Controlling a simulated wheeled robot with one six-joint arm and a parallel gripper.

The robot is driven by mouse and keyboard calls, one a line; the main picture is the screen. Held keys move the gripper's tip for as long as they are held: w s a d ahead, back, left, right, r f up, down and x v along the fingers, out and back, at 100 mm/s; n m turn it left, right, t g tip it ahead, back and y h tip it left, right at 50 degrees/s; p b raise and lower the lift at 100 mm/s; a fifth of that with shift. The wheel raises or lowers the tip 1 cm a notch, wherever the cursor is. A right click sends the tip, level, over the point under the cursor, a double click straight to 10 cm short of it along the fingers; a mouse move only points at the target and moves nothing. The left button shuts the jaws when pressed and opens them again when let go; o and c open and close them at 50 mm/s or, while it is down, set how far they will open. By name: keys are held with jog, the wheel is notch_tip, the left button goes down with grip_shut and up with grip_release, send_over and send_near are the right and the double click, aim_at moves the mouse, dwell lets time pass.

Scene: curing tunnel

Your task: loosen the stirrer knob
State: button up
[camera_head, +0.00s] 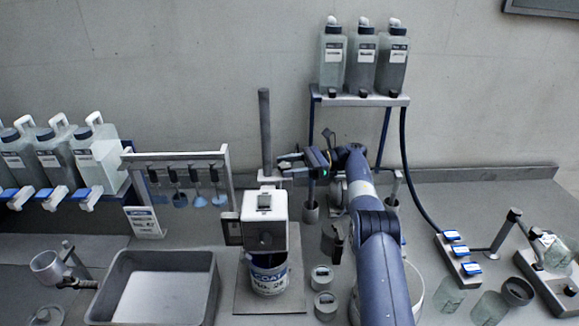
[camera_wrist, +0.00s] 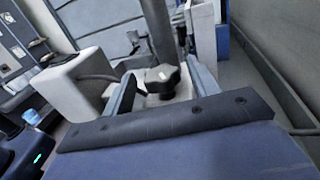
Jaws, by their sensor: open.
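The stirrer has a white boxy head (camera_head: 265,214) on a dark vertical post (camera_head: 265,135), above a labelled can (camera_head: 268,276). In the wrist view the black lobed stirrer knob (camera_wrist: 160,84) with a small white mark sits in front of the post (camera_wrist: 160,32). My gripper (camera_head: 284,163) is beside the post, above and behind the head. In the wrist view my gripper (camera_wrist: 160,70) is open, with one finger on each side of the knob; I cannot tell if either touches it. In the head view I cannot make out the knob clearly near the fingers.
A rack (camera_head: 180,157) of hanging stirring tools stands left of the post. A grey tray (camera_head: 108,274) lies at front left. Three bottles stand on a raised shelf (camera_head: 360,100) behind my arm. Several glass jars and small cups (camera_head: 324,305) stand right of the can.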

jog(key=b, duration=0.3)
jog(key=shift+f+m+t+b, duration=0.25)
jog(key=shift+m+t+b, duration=0.05)
jog(key=shift+t, duration=0.1)
jog(key=m+t+b, duration=0.1)
jog(key=t+b, duration=0.1)
jog(key=b, duration=0.3)
jog(key=m+t+b, duration=0.1)
jog(key=b, duration=0.4)
jog(key=shift+s+t, duration=0.2)
jog(key=shift+t, duration=0.2)
